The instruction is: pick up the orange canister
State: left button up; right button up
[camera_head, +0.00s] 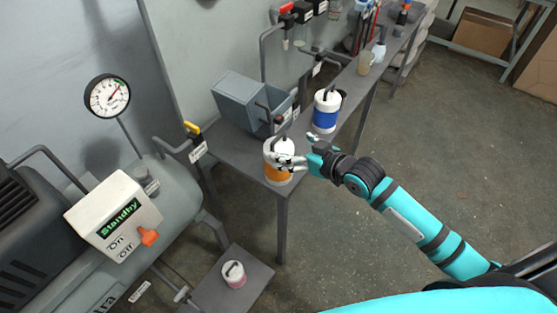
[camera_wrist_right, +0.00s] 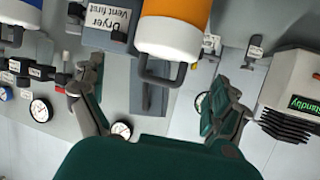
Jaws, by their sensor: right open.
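The orange canister (camera_head: 279,175) stands at the near end of the grey bench; it is white with an orange band and a dark handle on top. My right gripper (camera_head: 294,149) is open at its right side, with a finger overlapping the canister in the head view. In the right wrist view the canister (camera_wrist_right: 170,38) appears upside down, its white lid and handle towards me. It lies between the directions of the two spread fingers (camera_wrist_right: 157,88), which do not visibly grip it. Whether a finger touches it is unclear. My left gripper is not in view.
A blue-banded canister (camera_head: 326,112) stands farther along the bench (camera_head: 232,150). A grey bin (camera_head: 245,103) and pipes with valves stand behind. A pink-banded canister (camera_head: 234,274) sits on a low plate. The Standby box (camera_head: 115,218) is at left. Floor at right is clear.

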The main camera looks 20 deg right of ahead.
aim_at(280, 147)
jog(key=shift+p+x, duration=0.35)
jog(key=shift+x, duration=2.4)
jog(key=shift+s+a+f, duration=0.1)
jog(key=shift+s, duration=0.05)
jog(key=shift+c, duration=0.4)
jog(key=c, duration=1.6)
